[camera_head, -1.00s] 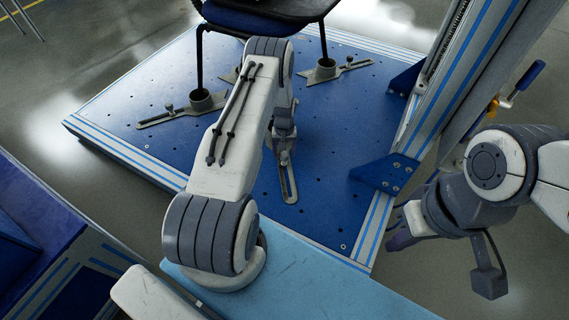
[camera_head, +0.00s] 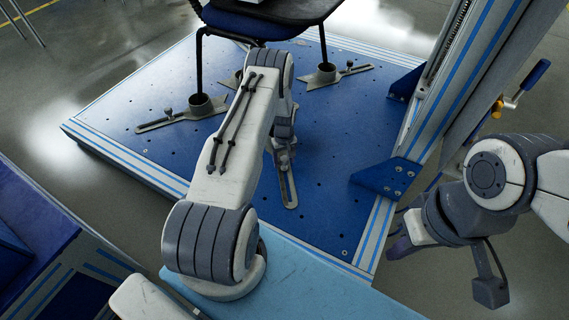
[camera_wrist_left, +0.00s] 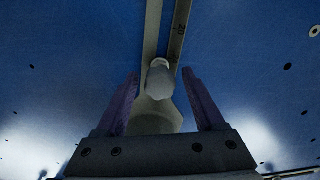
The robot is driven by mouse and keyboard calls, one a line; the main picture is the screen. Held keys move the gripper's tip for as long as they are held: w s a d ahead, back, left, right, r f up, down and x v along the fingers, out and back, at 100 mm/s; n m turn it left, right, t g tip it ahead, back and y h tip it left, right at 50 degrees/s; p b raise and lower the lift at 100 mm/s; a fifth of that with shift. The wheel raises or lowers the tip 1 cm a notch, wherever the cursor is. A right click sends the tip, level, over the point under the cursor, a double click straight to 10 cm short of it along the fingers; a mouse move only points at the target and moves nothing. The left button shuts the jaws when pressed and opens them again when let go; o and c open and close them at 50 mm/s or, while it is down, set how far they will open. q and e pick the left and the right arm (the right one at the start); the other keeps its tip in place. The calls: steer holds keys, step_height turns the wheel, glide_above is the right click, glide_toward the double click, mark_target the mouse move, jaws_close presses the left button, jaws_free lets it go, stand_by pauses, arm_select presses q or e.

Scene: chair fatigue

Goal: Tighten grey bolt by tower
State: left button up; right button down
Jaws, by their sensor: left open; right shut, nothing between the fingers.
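In the left wrist view, a pale grey bolt (camera_wrist_left: 160,78) with a rounded head stands on a slotted grey clamp bar (camera_wrist_left: 152,38). The purple fingers of my left gripper (camera_wrist_left: 161,82) are open, one on each side of the bolt. In the head view, my left gripper (camera_head: 283,150) is low over the near slotted bar (camera_head: 288,186), and my arm and gripper hide the bolt there. The tower (camera_head: 441,105) is the blue-striped upright at the right. My right gripper (camera_head: 403,243) is shut and empty, in front of the tower's right side.
A chair (camera_head: 262,25) stands on the blue perforated platform (camera_head: 330,205), its legs in round cups. Another clamp with a bolt (camera_head: 172,118) lies to the left. A blue tower bracket (camera_head: 386,177) is bolted to the platform. A blue-handled lever (camera_head: 533,77) is at the right.

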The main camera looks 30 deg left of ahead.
arm_select(q)
steer(key=n, duration=0.4)
jaws_close()
steer(key=m, duration=0.4)
stand_by(0.4)
steer(key=m, duration=0.4)
stand_by(0.3)
steer(key=shift+m, duration=0.3)
